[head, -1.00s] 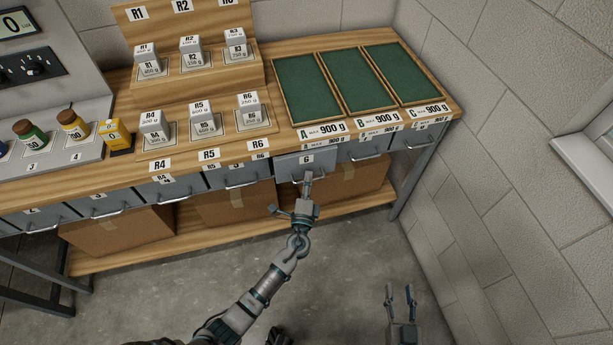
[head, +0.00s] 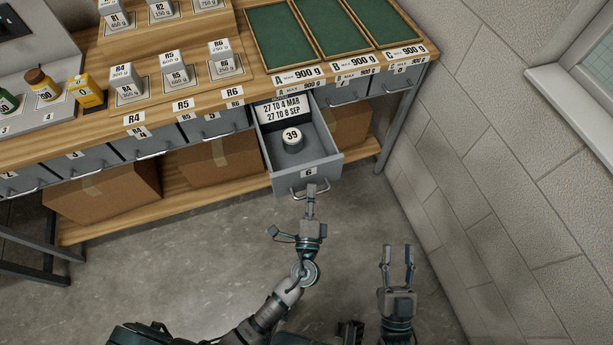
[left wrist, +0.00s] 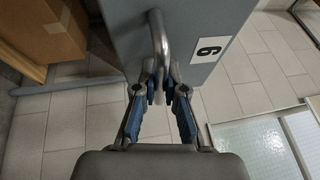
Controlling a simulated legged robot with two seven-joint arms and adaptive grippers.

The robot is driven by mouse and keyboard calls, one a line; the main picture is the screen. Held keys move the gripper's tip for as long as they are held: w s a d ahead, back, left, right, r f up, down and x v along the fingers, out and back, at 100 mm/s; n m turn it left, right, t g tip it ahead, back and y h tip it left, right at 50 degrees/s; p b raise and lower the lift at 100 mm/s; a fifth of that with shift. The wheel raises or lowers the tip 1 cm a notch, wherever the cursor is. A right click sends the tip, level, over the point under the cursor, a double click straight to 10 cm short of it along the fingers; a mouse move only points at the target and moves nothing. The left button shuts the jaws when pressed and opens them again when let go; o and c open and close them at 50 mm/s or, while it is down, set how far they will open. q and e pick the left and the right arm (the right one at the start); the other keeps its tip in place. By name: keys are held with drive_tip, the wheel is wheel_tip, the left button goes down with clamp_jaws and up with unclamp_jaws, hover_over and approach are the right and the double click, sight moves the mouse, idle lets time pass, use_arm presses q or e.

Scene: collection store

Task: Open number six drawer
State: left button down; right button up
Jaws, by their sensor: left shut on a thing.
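The number six drawer (head: 308,172) is a grey drawer that stands pulled out from under the bench. Its front bears a label 6, which also shows in the left wrist view (left wrist: 208,50). Inside lie a small white round piece marked 39 (head: 292,138) and a card reading 27 TO 4 MAR, 27 TO 8 SEP (head: 283,108). My left gripper (head: 311,190) is shut on the drawer's metal handle (left wrist: 160,40), with its fingertips at the bar in the left wrist view. My right gripper (head: 397,252) is open and empty over the floor at lower right.
Other closed grey drawers (head: 217,124) line the bench on both sides. Cardboard boxes (head: 215,163) stand on the shelf below. Green trays (head: 281,40) and labelled weights (head: 175,75) are on the bench top. A brick wall (head: 480,120) closes the right. The floor in front is clear.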

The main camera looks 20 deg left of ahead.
use_arm(q)
drive_tip(key=shift+s+d+f, duration=0.3)
drive_tip(key=shift+s+d, duration=0.2)
drive_tip(key=shift+s, duration=0.2)
drive_tip(key=c, duration=1.2)
unclamp_jaws()
drive_tip(key=shift+w, duration=0.1)
drive_tip(key=shift+r, duration=0.15)
drive_tip(key=v, duration=1.2)
